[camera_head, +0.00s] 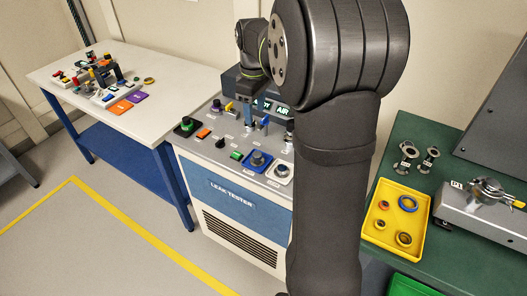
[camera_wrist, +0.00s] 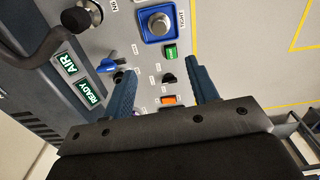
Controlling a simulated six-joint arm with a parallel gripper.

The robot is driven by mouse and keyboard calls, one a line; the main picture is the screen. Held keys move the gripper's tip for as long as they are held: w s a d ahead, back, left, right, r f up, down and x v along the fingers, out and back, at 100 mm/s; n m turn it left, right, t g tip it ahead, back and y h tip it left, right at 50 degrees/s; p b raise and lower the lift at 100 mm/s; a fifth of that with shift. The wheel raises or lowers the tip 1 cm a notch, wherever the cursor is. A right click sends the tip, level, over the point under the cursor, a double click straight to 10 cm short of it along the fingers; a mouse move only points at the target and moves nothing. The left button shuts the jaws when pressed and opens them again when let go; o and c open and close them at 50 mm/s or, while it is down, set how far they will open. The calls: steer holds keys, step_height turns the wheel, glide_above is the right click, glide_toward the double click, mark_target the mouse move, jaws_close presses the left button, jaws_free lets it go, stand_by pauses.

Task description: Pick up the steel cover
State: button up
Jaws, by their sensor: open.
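No thing in view is marked as the steel cover, and I cannot tell for sure which one it is. A round silver piece (camera_wrist: 158,22) stands on a blue square plate (camera_wrist: 146,37) on the leak tester's panel, and it also shows in the head view (camera_head: 257,158). A second silver round piece (camera_head: 283,169) sits on a white plate beside it. My gripper (camera_wrist: 164,78) is open and empty above the panel, its two blue fingers apart. In the wrist view a black knob and an orange switch show between the fingers.
The leak tester (camera_head: 238,196) has lit READY and AIR signs (camera_wrist: 68,63) at its back. A white-topped table (camera_head: 75,105) with small parts stands left. A green bench (camera_head: 460,150) at right holds two metal flange parts (camera_head: 408,155), a yellow tray (camera_head: 410,248) of rings and a clamp fixture (camera_head: 485,205).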

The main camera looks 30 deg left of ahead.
steer(key=n, duration=0.2)
glide_above(257, 154)
steer(key=f, duration=1.1)
steer(key=shift+s+a+f, duration=0.1)
steer(key=shift+s+a, duration=0.05)
steer(key=shift+a, duration=0.1)
steer(key=shift+d+f, duration=0.15)
steer(key=shift+f, duration=1.2)
steer(key=shift+d+f, duration=0.15)
steer(key=shift+f, duration=1.2)
steer(key=shift+c, duration=0.4)
steer(key=c, duration=1)
